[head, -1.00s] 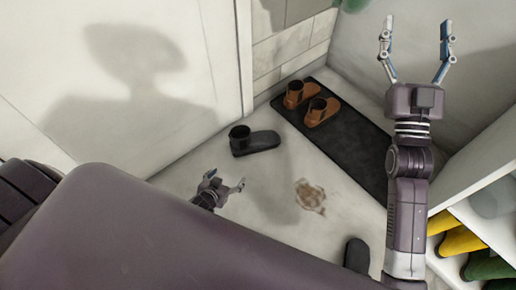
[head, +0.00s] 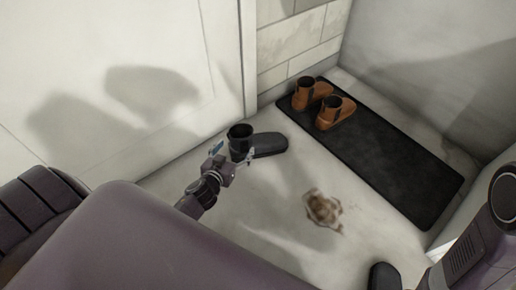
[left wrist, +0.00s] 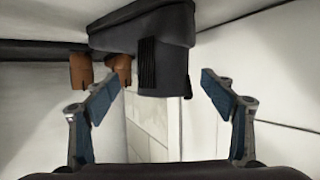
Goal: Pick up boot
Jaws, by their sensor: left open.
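A black boot (head: 264,144) stands upright on the floor near the door, its shaft to the left and its toe to the right. My left gripper (head: 233,154) is open at the boot's shaft, with a finger to either side in the picture. In the left wrist view the boot (left wrist: 162,65) appears upside down, its shaft between and beyond the two open fingers (left wrist: 160,90). I see no clear contact. A second dark boot (head: 385,276) shows partly at the bottom edge. My right gripper is out of view.
A pair of brown boots (head: 333,112) stands on a black mat (head: 400,166) along the back wall. A brown stain (head: 322,210) marks the floor. The door (head: 130,75) is close behind the black boot. Part of my right arm shows at lower right.

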